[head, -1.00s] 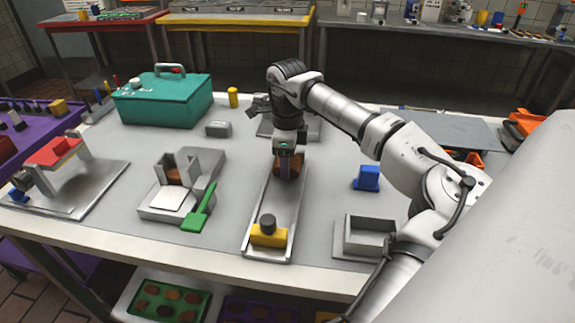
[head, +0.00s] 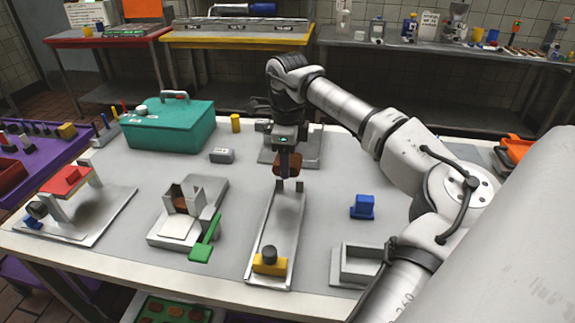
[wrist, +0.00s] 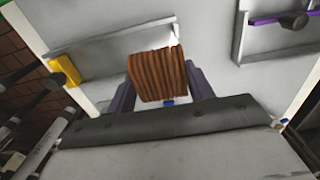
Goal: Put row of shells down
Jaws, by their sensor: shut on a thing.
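A row of brown, ribbed shells (wrist: 158,75) is clamped between the two purple-grey fingers of my gripper (wrist: 160,84) in the wrist view. In the head view, my gripper (head: 288,160) points down and holds the shells (head: 286,165) in the air above the far end of a long narrow grey tray (head: 273,222). Two short grey posts (head: 299,186) stand at that end of the tray, just below the shells. A yellow block with a dark knob (head: 269,262) sits at the tray's near end. The fingers partly hide the shells in the head view.
Left of the tray are a grey holder (head: 186,196) with a brown piece inside and a green paddle (head: 206,240). A blue block (head: 363,206) and an open grey box (head: 362,262) are to the right. A teal case (head: 168,125) stands at the back left.

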